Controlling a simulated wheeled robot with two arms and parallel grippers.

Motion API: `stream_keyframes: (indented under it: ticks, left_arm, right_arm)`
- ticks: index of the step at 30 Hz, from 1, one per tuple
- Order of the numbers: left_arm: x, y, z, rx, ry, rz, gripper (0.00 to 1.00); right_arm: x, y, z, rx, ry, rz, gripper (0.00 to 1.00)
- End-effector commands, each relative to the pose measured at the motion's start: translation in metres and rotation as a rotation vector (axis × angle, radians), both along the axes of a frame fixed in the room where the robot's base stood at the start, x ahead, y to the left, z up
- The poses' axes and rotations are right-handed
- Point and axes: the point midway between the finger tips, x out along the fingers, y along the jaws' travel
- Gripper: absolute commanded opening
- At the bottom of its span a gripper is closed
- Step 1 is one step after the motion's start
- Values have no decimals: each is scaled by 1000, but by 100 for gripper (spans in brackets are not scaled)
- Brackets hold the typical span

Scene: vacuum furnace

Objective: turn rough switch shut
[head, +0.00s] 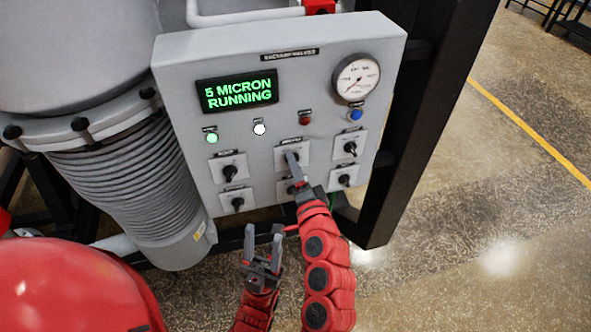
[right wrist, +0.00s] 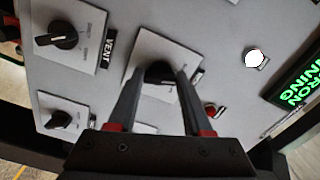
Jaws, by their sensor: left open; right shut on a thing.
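The grey control panel (head: 230,140) carries two rows of black rotary switches on white plates. My right gripper (head: 293,160) reaches the upper middle switch and is shut on its black knob (right wrist: 160,71). In the right wrist view its two fingers lie on either side of this knob. The knob is mostly hidden by the fingers in the head view, and its label is too small to read, so I cannot confirm that it is the rough switch. My left gripper (head: 264,234) is open and empty, below the panel and apart from it.
The display (head: 237,91) reads "5 MICRON RUNNING". A round gauge (head: 357,77) is at the panel's upper right. The vent switch (right wrist: 58,36) is beside the held one. A ribbed grey pipe (head: 135,180) stands left, and a black frame post (head: 425,130) stands right.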

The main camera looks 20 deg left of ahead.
Motion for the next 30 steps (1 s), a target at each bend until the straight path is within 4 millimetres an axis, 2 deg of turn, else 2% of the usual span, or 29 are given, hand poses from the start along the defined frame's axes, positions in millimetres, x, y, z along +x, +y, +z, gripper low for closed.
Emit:
stream_keyframes:
  ticks: [12,29,30]
  left_arm:
    - [0,0,-9,0,0,0,50]
    - [0,0,-10,0,0,0,50]
    - [0,0,-10,0,0,0,50]
  right_arm:
    - [0,0,-2,-156,-104,1,0]
    - [0,0,-2,-181,-118,1,0]
    - [0,0,-2,-180,-119,1,57]
